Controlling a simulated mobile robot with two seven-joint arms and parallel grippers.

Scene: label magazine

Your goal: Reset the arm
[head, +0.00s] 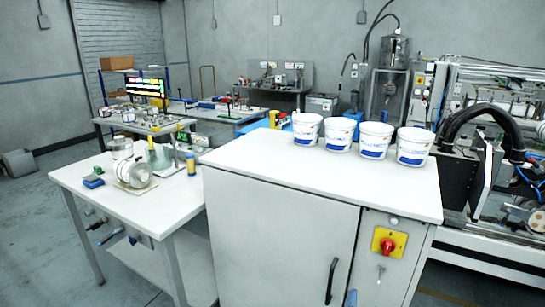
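Neither of my grippers nor any part of my arms shows in the head view. A white cabinet (270,223) with a flat top stands close in front. Several white tubs with blue lettering stand in a row along its far right edge; the leftmost tub (306,129) and the rightmost tub (414,147) are both upright. The cabinet front has a dark door handle (331,281) and a red and yellow rotary switch (389,243).
A lower white table (85,177) adjoins the cabinet at left, holding a blue sponge-like item (93,182) and glass or metal containers (136,173). Machinery with a thick black hose (477,112) stands at right. The cabinet top's near left part is clear. Open floor (32,235) lies at left.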

